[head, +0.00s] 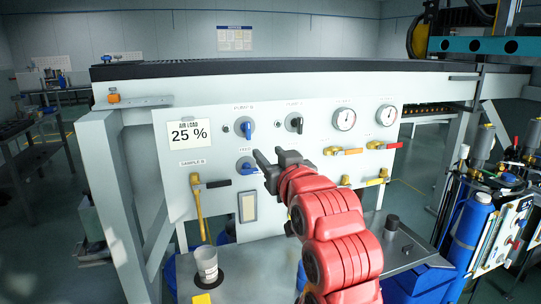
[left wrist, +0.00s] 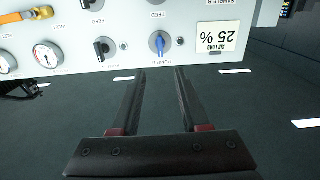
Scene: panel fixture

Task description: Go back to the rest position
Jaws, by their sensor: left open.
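My left gripper (head: 267,158) is in front of the white panel (head: 215,150), with its red arm reaching up from the bottom of the head view. In the left wrist view the two dark fingers (left wrist: 160,71) are apart with nothing between them. The panel shows upside down there, beyond the fingertips, with a blue knob (left wrist: 160,43) and an "AIR LOAD 25 %" label (left wrist: 216,37). In the head view the fingers overlap the panel near a lower blue knob (head: 248,168); I see no clear grip on anything. My right gripper is not in view.
A pale cup (head: 206,262) stands on the metal bench below. Blue cylinders (head: 470,225) stand at the right.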

